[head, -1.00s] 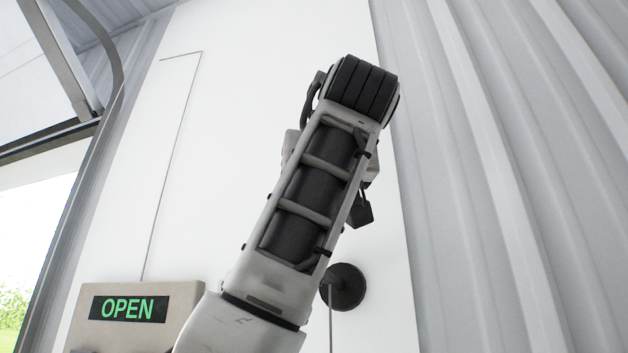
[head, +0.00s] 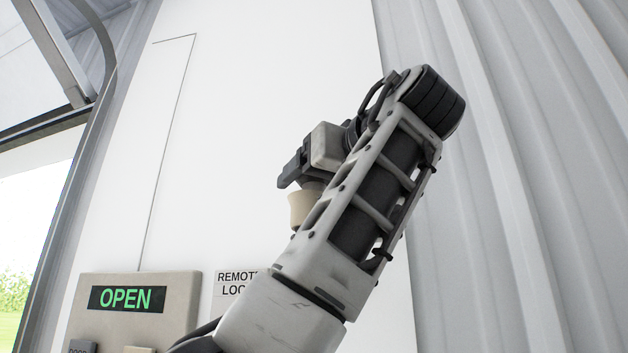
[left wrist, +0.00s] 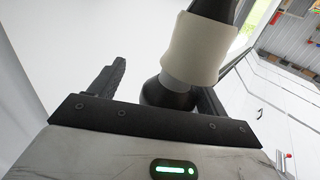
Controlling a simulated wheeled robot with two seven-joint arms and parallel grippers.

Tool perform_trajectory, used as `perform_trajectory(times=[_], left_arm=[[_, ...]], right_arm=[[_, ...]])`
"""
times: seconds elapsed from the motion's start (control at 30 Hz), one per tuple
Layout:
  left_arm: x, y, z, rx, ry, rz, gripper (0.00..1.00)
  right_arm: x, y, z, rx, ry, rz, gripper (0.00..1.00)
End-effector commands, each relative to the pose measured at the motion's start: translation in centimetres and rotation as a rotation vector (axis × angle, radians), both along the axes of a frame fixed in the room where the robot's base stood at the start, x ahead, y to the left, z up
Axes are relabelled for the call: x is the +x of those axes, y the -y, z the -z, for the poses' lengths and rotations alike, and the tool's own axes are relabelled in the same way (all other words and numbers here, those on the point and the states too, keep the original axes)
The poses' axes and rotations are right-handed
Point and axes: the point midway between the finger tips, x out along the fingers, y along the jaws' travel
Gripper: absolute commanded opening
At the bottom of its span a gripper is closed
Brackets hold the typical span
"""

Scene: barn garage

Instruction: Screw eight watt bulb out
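My left gripper (head: 292,172) is raised in front of a white wall panel. In the left wrist view my left gripper (left wrist: 162,80) has its two fingers apart, with a fixture between them. The fixture has a dark rounded end, a grey band, a cream collar (left wrist: 199,47) and a dark upper part. A gap shows between the left-hand finger and the dark end; the right-hand finger is partly hidden behind the fixture. In the head view the cream collar (head: 301,208) shows just below the fingers. I cannot tell which part is the bulb. My right gripper is not in view.
A control box (head: 180,292) with a green OPEN display is on the wall at lower left. A partly hidden sign (head: 237,285) is beside it. Corrugated metal wall (head: 520,180) fills the right. An opening to the outside (head: 35,220) is at left.

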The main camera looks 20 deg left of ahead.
Motion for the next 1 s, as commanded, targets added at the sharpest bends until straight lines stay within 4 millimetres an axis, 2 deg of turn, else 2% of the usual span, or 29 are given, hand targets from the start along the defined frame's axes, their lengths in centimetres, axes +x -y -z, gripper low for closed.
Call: perform_trajectory(times=[0.27, 0.47, 0.77, 0.93, 1.0], left_arm=[[-0.1, -0.3, -0.1, -0.002, 0.004, 0.004, 0.76], [-0.2, -0.4, 0.2, -0.005, 0.007, 0.121, 0.76], [-0.2, -0.5, 0.3, -0.008, 0.007, 0.421, 0.76], [-0.2, -0.7, 0.3, -0.011, 0.011, 0.72, 0.76], [-0.2, -0.6, 0.2, -0.011, 0.009, 0.854, 0.76]], right_arm=[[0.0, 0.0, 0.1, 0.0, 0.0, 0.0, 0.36], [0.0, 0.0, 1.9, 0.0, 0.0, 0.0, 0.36], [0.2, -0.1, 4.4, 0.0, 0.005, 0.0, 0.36], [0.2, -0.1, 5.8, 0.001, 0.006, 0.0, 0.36], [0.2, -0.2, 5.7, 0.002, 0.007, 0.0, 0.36]])
